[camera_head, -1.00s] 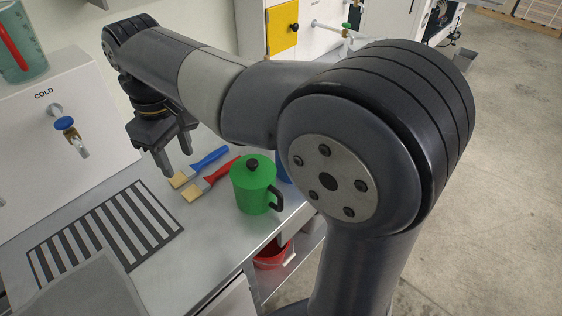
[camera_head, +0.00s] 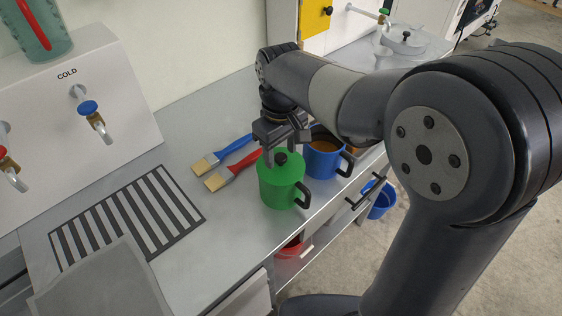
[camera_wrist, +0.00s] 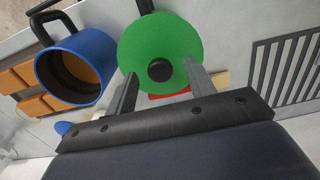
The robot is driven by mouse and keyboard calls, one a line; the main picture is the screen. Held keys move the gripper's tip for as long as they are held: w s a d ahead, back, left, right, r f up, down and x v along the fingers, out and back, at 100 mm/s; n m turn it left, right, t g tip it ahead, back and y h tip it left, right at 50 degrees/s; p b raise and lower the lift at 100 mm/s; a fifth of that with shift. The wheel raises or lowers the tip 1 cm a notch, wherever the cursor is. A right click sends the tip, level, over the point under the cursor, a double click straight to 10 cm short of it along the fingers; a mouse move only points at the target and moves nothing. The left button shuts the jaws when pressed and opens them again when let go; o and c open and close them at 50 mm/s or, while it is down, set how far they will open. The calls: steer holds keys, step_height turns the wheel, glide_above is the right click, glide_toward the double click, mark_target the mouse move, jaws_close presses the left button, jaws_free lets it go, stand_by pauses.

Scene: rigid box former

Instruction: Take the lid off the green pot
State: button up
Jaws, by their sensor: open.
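The green pot (camera_head: 280,188) stands upright on the metal counter, with a black handle on its right side. Its green lid (camera_head: 267,167) is on top, with a black round knob (camera_head: 281,158). My gripper (camera_head: 284,152) is over the pot, pointing down, with its fingers close to the knob. In the wrist view the lid (camera_wrist: 150,45) shows from above, and the knob (camera_wrist: 159,70) lies between the two spread fingers of my gripper (camera_wrist: 160,90). The fingers look apart from the knob. Whether they reach down to knob height I cannot tell.
A blue pot (camera_head: 322,160) with brown contents stands close right of the green one. A red-handled brush (camera_head: 232,172) and a blue-handled brush (camera_head: 222,154) lie to the left. A striped grate (camera_head: 125,215) and taps lie further left. The counter's front edge is near.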

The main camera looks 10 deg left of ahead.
steer(key=shift+f, duration=0.25)
steer(key=shift+c, duration=0.3)
steer(key=c, duration=1)
